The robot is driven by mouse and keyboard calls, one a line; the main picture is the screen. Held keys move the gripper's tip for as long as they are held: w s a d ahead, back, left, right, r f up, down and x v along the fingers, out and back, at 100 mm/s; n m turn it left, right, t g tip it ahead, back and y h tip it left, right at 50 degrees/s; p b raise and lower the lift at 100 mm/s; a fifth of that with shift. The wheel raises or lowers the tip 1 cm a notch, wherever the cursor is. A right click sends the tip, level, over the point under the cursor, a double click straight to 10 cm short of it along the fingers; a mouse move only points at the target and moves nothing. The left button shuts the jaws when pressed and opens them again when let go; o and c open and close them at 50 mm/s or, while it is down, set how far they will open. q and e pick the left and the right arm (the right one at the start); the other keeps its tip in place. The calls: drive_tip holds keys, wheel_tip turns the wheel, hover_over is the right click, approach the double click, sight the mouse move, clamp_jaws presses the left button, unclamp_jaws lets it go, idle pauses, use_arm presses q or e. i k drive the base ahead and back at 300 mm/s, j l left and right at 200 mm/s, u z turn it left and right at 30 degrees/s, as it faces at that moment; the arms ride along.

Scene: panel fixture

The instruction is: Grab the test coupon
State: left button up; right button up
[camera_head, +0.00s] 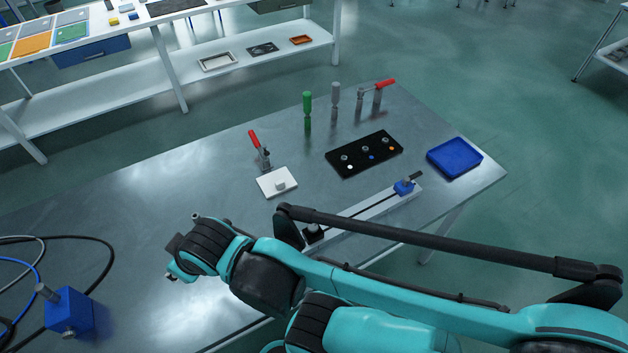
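No thing in view can be surely told as the test coupon. A white square plate (277,183) with a small pale block on it lies on the metal table, beside a red-handled toggle clamp (260,151). A black panel (364,154) with several small round fittings and coloured dots lies farther right. My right arm comes in from the lower right across the front of the table. Its gripper (180,249) is over the table, left of and nearer than the white plate, apart from it. Its fingers are too unclear to judge. My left gripper is out of view.
A blue tray (455,158) sits at the table's right corner. A rail with a blue slider (403,187) lies partly behind my arm. Green (307,110) and grey (335,101) upright tools and another red-handled clamp (377,93) stand behind. A blue box (69,312) and cables are lower left.

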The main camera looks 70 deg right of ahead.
sight(273, 183)
drive_tip(key=z, duration=1.9)
drive_tip(key=i+l, duration=0.15)
drive_tip(key=l, duration=0.2)
drive_tip(key=i+l+z, duration=0.1)
drive_tip(key=l, duration=0.25)
drive_tip(key=i+l, duration=0.2)
drive_tip(key=l+z, duration=0.05)
drive_tip(key=l, duration=0.1)
